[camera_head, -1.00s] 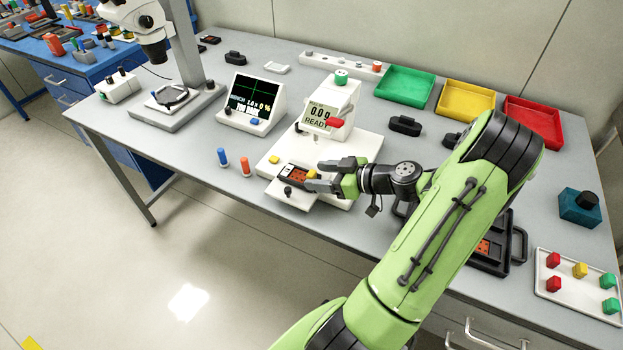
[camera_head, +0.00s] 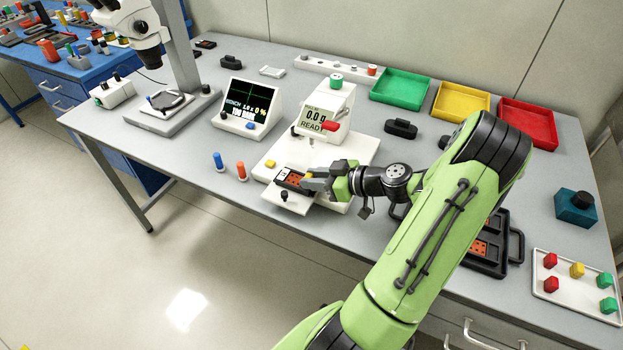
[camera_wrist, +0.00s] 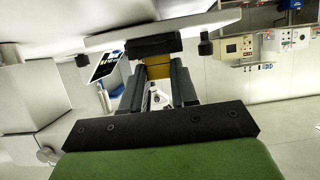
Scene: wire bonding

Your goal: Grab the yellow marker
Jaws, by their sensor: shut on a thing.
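The yellow marker (camera_head: 308,174) is a small yellow block at the right end of a dark holder with orange parts, on the white bench instrument. My gripper (camera_head: 314,182) reaches in from the right and is shut on it. In the wrist view, the yellow marker (camera_wrist: 157,70) shows between the two dark fingers of my gripper (camera_wrist: 158,84). The fingers cover part of it in the head view. I cannot tell whether it still touches the holder (camera_head: 287,178).
A white tray (camera_head: 561,297) at the right holds red, yellow and green blocks. Green (camera_head: 402,98), yellow (camera_head: 462,115) and red (camera_head: 529,139) bins stand at the back. A blue peg (camera_head: 219,162) and an orange peg (camera_head: 241,171) stand left of the instrument. A black fixture (camera_head: 484,265) lies under my arm.

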